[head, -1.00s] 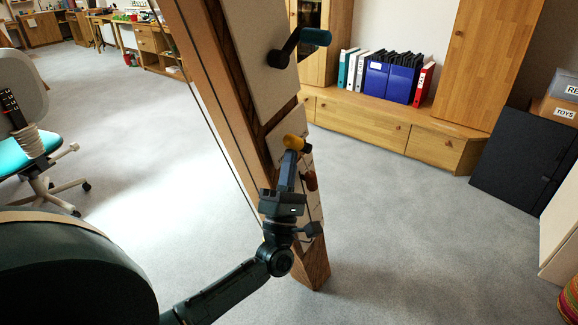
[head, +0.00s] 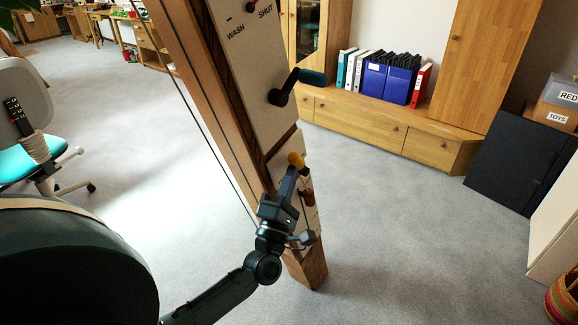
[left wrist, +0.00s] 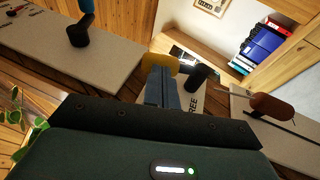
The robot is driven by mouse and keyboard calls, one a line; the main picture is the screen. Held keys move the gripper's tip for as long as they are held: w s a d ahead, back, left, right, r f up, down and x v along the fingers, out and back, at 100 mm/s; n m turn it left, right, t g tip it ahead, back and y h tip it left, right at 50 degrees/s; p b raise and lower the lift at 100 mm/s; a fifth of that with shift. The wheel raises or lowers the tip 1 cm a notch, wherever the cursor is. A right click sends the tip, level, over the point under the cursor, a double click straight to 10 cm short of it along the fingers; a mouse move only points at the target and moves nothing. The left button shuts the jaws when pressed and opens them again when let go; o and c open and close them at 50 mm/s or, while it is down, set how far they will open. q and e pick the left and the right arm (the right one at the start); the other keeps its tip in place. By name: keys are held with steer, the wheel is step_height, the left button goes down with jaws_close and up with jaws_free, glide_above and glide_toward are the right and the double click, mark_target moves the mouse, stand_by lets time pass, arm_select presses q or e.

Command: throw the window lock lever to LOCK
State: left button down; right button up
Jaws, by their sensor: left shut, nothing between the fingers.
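The lever with a yellow grip (head: 297,160) is on a pale panel on the timber post (head: 312,268). In the left wrist view its yellow grip (left wrist: 160,64) is just beyond my fingertips, with a dark round part (left wrist: 198,77) to its right. The word FREE (left wrist: 193,103) shows on the panel beside my fingers; I see no LOCK marking. My left gripper (head: 289,174) is shut and empty, its tips right at the yellow grip. I cannot tell whether they touch it. My right gripper is not in view.
Above is a teal-handled crank (head: 312,77) on a panel marked WASH and SHUT. An office chair (head: 40,150) stands left. Carpet right of the post is clear.

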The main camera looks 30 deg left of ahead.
mark_target(297, 163)
arm_select(q)
steer(key=shift+g+h, duration=0.3)
steer(key=shift+g, duration=0.1)
steer(key=shift+w+d+r+p, duration=0.1)
steer(key=shift+w+r+p, duration=0.5)
steer(key=shift+r, duration=0.25)
steer(key=shift+w+r+p, duration=0.4)
steer(key=shift+w+r, duration=0.3)
steer(key=shift+r, duration=0.15)
steer(key=shift+w+d+r+m+b, duration=0.15)
steer(key=shift+w+r, duration=0.1)
steer(key=shift+w, duration=0.3)
steer(key=shift+w+a+r+m+b, duration=0.15)
steer(key=shift+w+r, duration=0.1)
steer(key=shift+w, duration=0.25)
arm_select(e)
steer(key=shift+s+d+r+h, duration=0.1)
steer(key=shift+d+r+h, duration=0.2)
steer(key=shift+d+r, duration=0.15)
arm_select(q)
steer(key=shift+w+d+r, duration=0.1)
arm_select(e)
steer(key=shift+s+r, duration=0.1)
